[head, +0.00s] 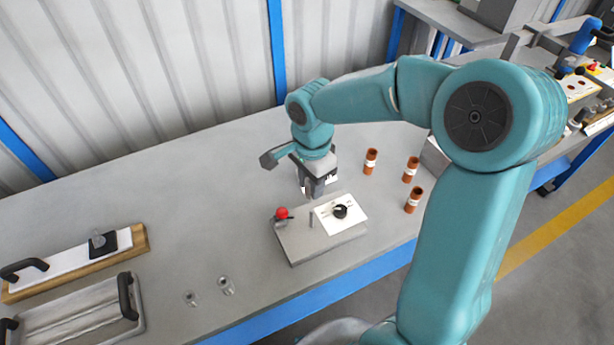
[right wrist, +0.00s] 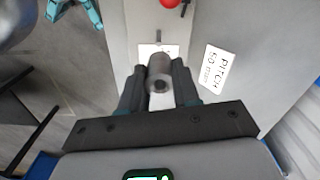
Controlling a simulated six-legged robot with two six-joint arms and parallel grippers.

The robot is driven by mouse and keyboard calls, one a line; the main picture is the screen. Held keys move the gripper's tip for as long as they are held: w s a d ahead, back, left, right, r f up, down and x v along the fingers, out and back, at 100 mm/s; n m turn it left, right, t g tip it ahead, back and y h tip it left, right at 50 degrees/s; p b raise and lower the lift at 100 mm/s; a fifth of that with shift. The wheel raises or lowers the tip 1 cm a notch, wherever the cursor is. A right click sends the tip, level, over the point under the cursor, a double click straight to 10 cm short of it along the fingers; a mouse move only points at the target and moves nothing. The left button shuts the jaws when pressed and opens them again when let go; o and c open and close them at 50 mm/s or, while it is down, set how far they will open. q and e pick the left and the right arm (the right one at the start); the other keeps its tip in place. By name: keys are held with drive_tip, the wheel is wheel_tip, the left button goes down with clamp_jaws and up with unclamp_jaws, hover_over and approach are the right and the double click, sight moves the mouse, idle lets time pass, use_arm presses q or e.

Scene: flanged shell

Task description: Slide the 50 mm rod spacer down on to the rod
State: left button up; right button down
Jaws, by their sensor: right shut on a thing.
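My right gripper (head: 318,190) is above the back edge of a grey block (head: 318,242). In the right wrist view, the right gripper (right wrist: 159,88) is shut on a grey hollow spacer (right wrist: 158,67), one open end facing the camera. A thin upright rod (head: 311,221) stands on the block; a thin pin (right wrist: 159,36), probably the same rod, shows just past the spacer in the wrist view. The spacer looks apart from the rod, but its height over it I cannot tell. My left gripper is not in view.
The block carries a red ball knob (head: 282,213) and a white plate (head: 327,222) with a black knob (head: 340,211). Several brown tubes (head: 371,161) stand to the right. Two small grey cylinders (head: 227,286) stand front left. A "PITCH 50 mm" label (right wrist: 217,67) lies nearby. The bench's middle left is clear.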

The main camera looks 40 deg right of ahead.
drive_tip(key=shift+s+r+p, duration=0.1)
drive_tip(key=shift+r+p, duration=0.15)
drive_tip(key=shift+p, duration=0.2)
drive_tip(key=shift+d, duration=0.1)
wheel_tip(320, 180, down, 6)
drive_tip(key=b, duration=0.5)
drive_tip(key=shift+b, duration=0.35)
drive_tip(key=shift+r, duration=0.1)
drive_tip(key=shift+b, duration=0.35)
idle(1.2)
